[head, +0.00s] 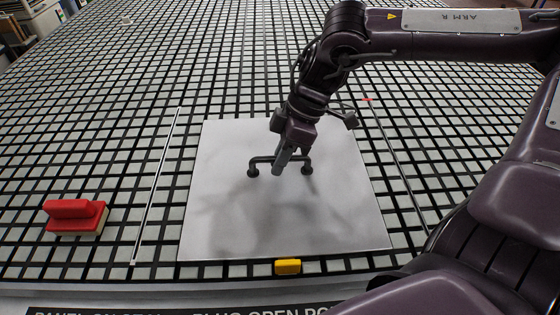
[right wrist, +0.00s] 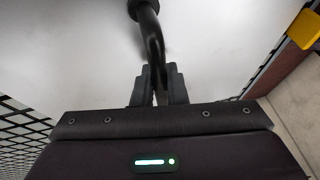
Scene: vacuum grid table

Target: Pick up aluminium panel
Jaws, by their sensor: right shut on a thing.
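The aluminium panel (head: 225,215) is a flat light-grey square on the grid table, with a dark bar handle (head: 262,159) on two round feet near its middle. My right gripper (head: 281,165) comes down from above and is shut on the handle's bar. The right wrist view shows the two fingers (right wrist: 158,88) closed around the dark bar, with the panel (right wrist: 230,45) behind it. I cannot tell whether the panel is touching the table or slightly raised. My left gripper is not in view.
The black grid table (head: 100,130) spreads around the panel. A red block with a handle (head: 76,216) sits at the left. A thin metal strip (head: 157,185) lies left of the panel. A yellow block (head: 288,267) is at the panel's front edge. Signage lettering runs along the front.

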